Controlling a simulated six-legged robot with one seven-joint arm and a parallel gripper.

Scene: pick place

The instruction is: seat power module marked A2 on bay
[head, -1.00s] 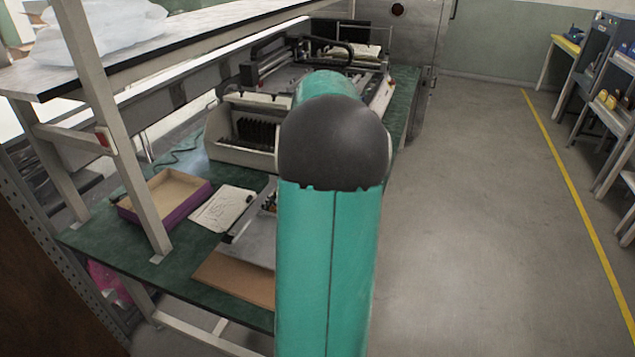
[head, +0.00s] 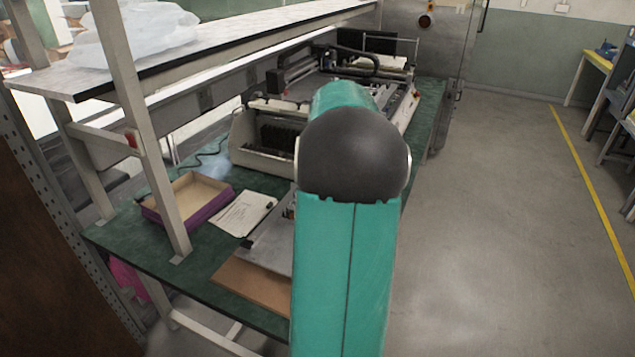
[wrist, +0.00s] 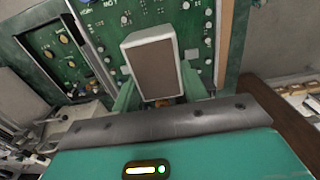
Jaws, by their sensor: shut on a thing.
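In the wrist view, a box-shaped module (wrist: 152,66) with a brown face and pale sides is held between the two green fingers of my gripper (wrist: 158,88). No A2 mark can be read on it. Behind it is a green circuit board (wrist: 100,22) with small parts and upside-down white lettering. I cannot tell which part of the board is the bay, or whether the module touches the board. In the head view my arm hides the gripper and the module.
A second green board (wrist: 52,52) with round gold parts lies at the left of the wrist view. On the green bench (head: 140,240) are a purple-sided tray (head: 205,213), a paper sheet (head: 243,212), a brown board (head: 252,285) and a beige machine (head: 250,152). Open floor (head: 490,230) lies right.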

